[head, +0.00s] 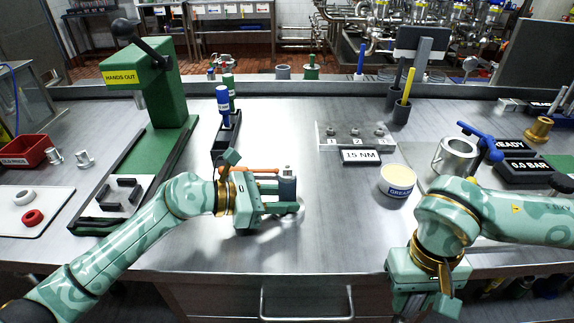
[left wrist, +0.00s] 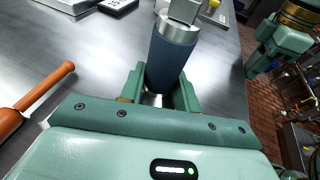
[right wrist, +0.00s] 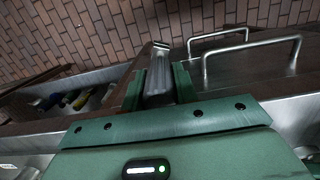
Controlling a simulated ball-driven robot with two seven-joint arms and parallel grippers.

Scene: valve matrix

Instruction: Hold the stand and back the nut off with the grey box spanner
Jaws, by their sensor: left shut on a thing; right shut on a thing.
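The stand (head: 287,188) is a dark blue upright cylinder with a silver top, near the middle front of the bench. It also shows in the left wrist view (left wrist: 172,62), with a squarish metal piece on top, cut off by the frame edge; I cannot make out the nut. My left gripper (head: 288,207) is shut on the stand, a finger on each side. My right gripper (head: 412,305) is at the bench's front edge, low and well right of the stand. In the right wrist view it is shut on the grey box spanner (right wrist: 158,78); the head view hides the spanner.
An orange-handled tool (head: 248,170) lies just behind my left gripper. A grease tub (head: 397,181) and a 15 NM plate (head: 361,156) are behind and right of the stand. A green press (head: 160,90) stands left. The bench between both grippers is clear.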

